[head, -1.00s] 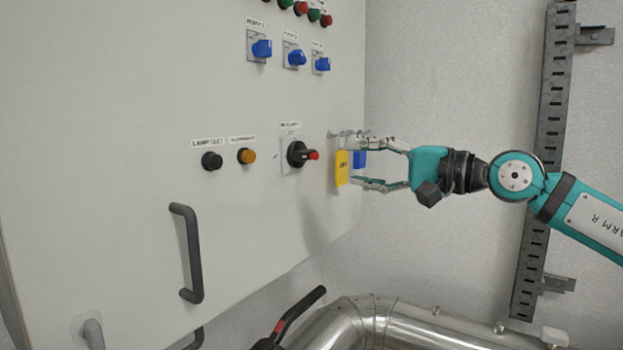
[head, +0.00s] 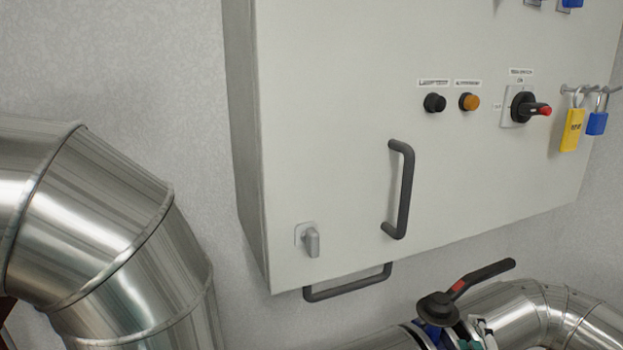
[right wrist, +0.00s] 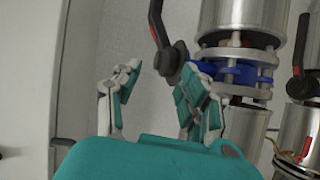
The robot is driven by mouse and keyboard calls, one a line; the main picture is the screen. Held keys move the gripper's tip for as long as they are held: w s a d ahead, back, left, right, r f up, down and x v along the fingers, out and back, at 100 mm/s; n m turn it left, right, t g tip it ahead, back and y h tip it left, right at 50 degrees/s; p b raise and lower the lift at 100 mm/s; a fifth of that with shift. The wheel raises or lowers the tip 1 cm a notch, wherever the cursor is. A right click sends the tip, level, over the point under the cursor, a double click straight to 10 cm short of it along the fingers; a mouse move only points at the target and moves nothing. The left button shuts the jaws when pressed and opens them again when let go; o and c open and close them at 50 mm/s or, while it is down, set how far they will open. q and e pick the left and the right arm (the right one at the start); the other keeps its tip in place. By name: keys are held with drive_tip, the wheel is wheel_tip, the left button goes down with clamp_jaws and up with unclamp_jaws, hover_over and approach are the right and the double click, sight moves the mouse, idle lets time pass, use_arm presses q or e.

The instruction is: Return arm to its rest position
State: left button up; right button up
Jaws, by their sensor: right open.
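My right gripper (right wrist: 160,76) is open and empty in the right wrist view, its two teal and grey fingers spread apart. In the head view only a small teal and pale part of it (head: 479,334) shows at the bottom edge, beside the pipe valve; the rest of the arm is out of frame. The black valve handle (right wrist: 157,24) and blue valve body (right wrist: 240,68) appear just beyond the fingers; I cannot tell the gap. My left gripper is not in view.
A grey cabinet (head: 330,130) hangs on the wall, with a black door handle (head: 405,190) and a red-tipped switch (head: 525,107). A yellow padlock (head: 571,130) and a blue padlock (head: 597,123) hang on hooks. A large metal pipe (head: 110,230) stands left; the valve lever (head: 485,275) sticks up below the cabinet.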

drive_tip(key=s+a+f+m+g+y, duration=0.1)
drive_tip(key=s+a+f+m+g, duration=0.3)
drive_tip(key=s+f, duration=0.45)
drive_tip(key=s+a+f+m+g, duration=0.2)
drive_tip(key=s+f+m+g, duration=0.2)
drive_tip(key=s+f+m, duration=0.4)
drive_tip(key=s+a+f+m+g+y, duration=0.1)
drive_tip(key=s+a+f+m+g, duration=0.25)
drive_tip(key=s+f, duration=0.4)
wheel_tip(320, 180, down, 23)
drive_tip(key=s+n+g+b, duration=0.1)
drive_tip(key=s+g+b, duration=0.1)
drive_tip(key=s+d+f+b, duration=0.1)
drive_tip(key=s+d+f, duration=0.1)
drive_tip(key=s+f, duration=0.6)
drive_tip(key=s+d+f+g, duration=0.1)
drive_tip(key=s+f, duration=0.8)
drive_tip(key=f, duration=0.3)
drive_tip(key=shift+s+d+f+b, duration=0.15)
drive_tip(key=shift+s+d+b, duration=0.15)
drive_tip(key=shift+d+b, duration=0.05)
